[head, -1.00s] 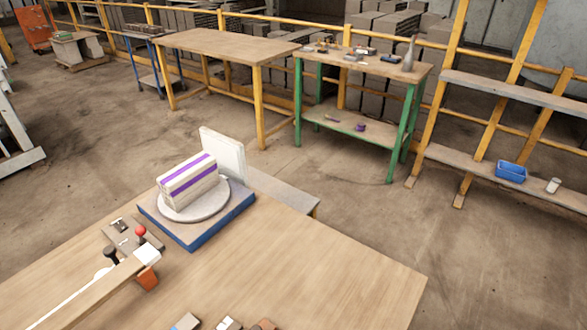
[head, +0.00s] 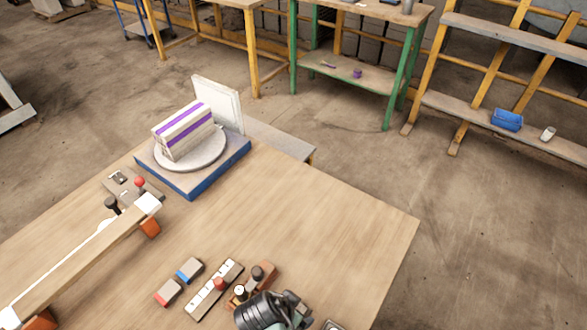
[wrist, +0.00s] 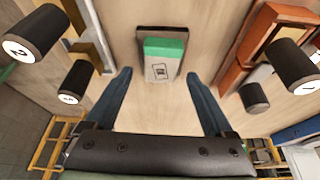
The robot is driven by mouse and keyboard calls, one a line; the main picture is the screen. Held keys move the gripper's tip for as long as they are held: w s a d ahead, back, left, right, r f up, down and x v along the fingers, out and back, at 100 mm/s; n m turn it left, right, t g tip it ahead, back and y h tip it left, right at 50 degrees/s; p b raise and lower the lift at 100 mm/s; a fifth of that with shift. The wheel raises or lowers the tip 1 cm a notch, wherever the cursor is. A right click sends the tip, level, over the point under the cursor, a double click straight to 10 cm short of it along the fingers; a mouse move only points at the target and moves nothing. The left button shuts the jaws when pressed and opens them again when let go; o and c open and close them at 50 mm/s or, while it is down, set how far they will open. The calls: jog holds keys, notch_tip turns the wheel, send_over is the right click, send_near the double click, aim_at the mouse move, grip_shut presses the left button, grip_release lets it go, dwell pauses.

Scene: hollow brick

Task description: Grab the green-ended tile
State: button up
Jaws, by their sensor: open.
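The green-ended tile (wrist: 162,66) lies on the wooden bench top in the wrist view. It is a grey-brown block with a green band at its far end and a small dark mark on its face. My gripper (wrist: 159,77) is open, with one blue finger on each side of the tile's near part. Bare wood shows between the tile and each finger, and nothing is held. In the head view, my dark wrist (head: 268,312) is at the bottom edge; the fingers cannot be made out there and I cannot identify the green end.
Black cylinders with white numbered ends (wrist: 30,38) stand left and right, close to my fingers. An orange-brown piece (wrist: 265,50) is on the right. Blue-ended (head: 190,270) and red-ended (head: 168,292) tiles lie left of my wrist. The bench's right half (head: 350,235) is clear.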

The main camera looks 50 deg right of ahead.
jog(key=shift+d+f, duration=0.2)
jog(key=shift+f, duration=0.35)
grip_shut()
